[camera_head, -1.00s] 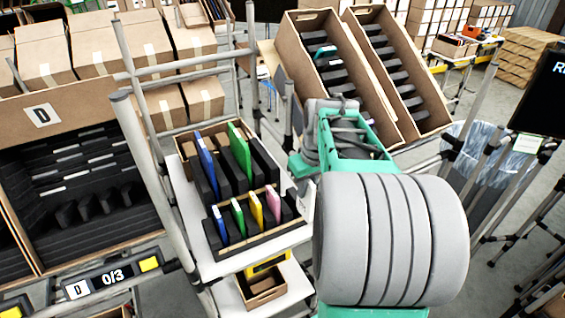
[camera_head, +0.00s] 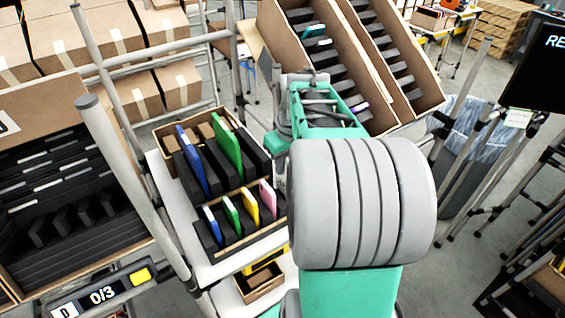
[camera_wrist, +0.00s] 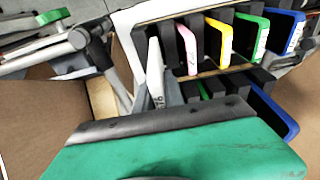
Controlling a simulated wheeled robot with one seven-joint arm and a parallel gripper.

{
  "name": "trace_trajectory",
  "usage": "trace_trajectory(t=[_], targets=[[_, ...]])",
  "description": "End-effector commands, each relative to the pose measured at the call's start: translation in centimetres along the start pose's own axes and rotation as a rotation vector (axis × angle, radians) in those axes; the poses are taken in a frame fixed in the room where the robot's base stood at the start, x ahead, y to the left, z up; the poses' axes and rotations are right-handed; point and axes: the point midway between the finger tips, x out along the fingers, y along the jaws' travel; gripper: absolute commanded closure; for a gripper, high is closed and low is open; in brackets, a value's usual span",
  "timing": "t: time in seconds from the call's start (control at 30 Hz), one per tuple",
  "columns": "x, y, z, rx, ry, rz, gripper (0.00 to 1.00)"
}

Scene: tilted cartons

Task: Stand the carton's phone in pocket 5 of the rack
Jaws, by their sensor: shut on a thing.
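The rack (camera_head: 232,246) stands on a white shelf left of my arm. Its front row holds upright blue (camera_head: 213,226), green (camera_head: 231,214), yellow (camera_head: 250,207) and pink (camera_head: 267,198) phones. Pocket numbers are not readable. In the wrist view the pink phone (camera_wrist: 188,49) is the leftmost coloured one, with dark dividers to its left. My gripper (camera_wrist: 157,92) is shut on a thin pale phone (camera_wrist: 156,68), seen nearly edge-on, close to the rack's end beside those dividers. Whether it is inside a pocket cannot be told. In the head view my arm hides the gripper and phone.
Two tilted cartons (camera_head: 278,42) with dark slots stand behind my arm; a teal item (camera_head: 314,31) sits in one. The rack's back row holds a large blue (camera_head: 190,160) and green item (camera_head: 227,146). A grey post (camera_head: 110,145) rises left of the rack.

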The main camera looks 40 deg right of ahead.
Motion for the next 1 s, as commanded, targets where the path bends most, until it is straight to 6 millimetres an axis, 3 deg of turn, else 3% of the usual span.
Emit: trace_trajectory(t=[0.8,1.0], targets=[[6.9,-0.1,1.2,-0.002,0.0,-0.001,1.0],[7.8,-0.1,1.4,-0.002,0.001,0.0,1.0]])
